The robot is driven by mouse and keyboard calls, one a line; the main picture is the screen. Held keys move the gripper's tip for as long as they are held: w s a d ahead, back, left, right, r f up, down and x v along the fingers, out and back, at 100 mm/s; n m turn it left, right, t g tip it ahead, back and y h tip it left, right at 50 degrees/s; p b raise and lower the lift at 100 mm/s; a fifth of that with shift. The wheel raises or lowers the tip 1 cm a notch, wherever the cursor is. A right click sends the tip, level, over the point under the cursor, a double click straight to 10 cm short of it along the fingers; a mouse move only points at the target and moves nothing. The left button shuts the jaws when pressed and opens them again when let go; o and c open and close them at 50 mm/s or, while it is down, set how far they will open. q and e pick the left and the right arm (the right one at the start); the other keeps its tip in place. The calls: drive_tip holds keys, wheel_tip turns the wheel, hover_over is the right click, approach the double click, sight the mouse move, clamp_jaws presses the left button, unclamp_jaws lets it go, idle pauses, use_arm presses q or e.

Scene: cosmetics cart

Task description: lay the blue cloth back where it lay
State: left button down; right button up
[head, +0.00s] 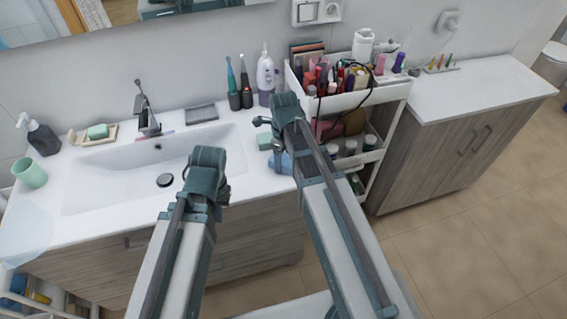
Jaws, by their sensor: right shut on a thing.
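The blue cloth (286,164) shows as a small blue patch at the right part of the sink counter, below the wrist of my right gripper (276,150). My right gripper is shut on it; its fingertips are partly hidden, and my arm covers part of the cloth. I cannot tell whether the cloth touches the counter. My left gripper (203,190) is over the front edge of the sink, apart from the cloth. Its fingers are mostly hidden behind its own wrist. A pale blue, round, flat patch (27,233) lies at the counter's front left corner.
The white sink (110,175) has a tap (146,110). A soap dispenser (40,136), green cup (30,173) and soap dish (78,137) stand left. Toothbrushes and a bottle (265,75) stand behind my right gripper. A full cosmetics cart (338,103) stands close right.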

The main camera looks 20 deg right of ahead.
sight(284, 159)
drive_tip(key=shift+f, duration=0.1)
drive_tip(key=o, duration=1.2)
wheel_tip(284, 159, up, 12)
drive_tip(key=p, duration=1.2)
drive_tip(key=shift+r, duration=0.2)
drive_tip(key=shift+s, duration=0.1)
